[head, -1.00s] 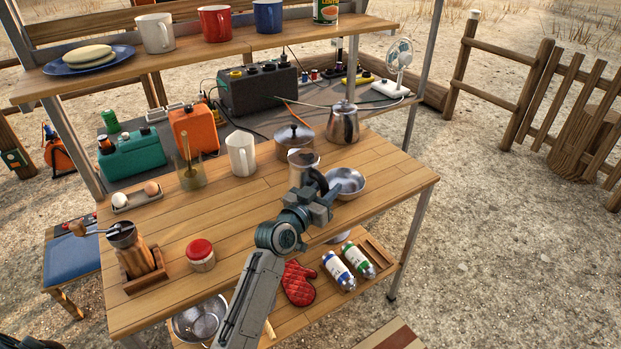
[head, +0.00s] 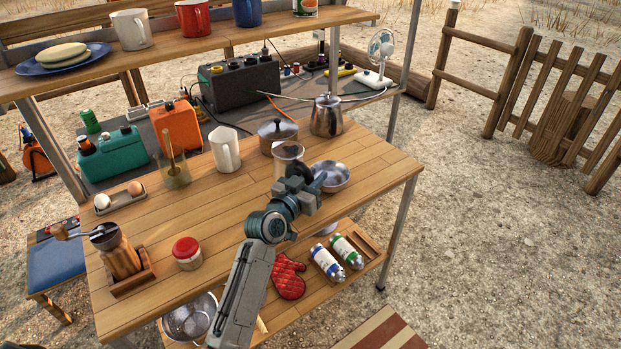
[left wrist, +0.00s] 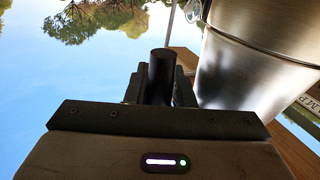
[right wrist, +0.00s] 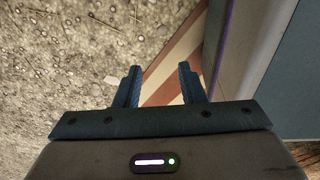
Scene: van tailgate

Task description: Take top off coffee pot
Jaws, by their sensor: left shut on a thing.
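A tall steel pot with a lid (head: 327,115) stands upright at the back right of the wooden table; it looks like the coffee pot. In front of it stands a smaller metal vessel (head: 288,154) with a dark shape inside its top. My left gripper (head: 303,176) is at this vessel's near right side. In the left wrist view my left gripper (left wrist: 160,85) is shut on a black cylindrical handle (left wrist: 161,70), with shiny metal walls (left wrist: 250,70) close to its right. My right gripper (right wrist: 158,85) is open and empty, and is outside the head view.
A steel bowl (head: 333,172) sits right of my left gripper. A lidded pan (head: 277,135) and a white mug (head: 225,150) stand behind and left. A red-lidded jar (head: 187,253) and grinder (head: 120,255) are front left. The table's middle is clear.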

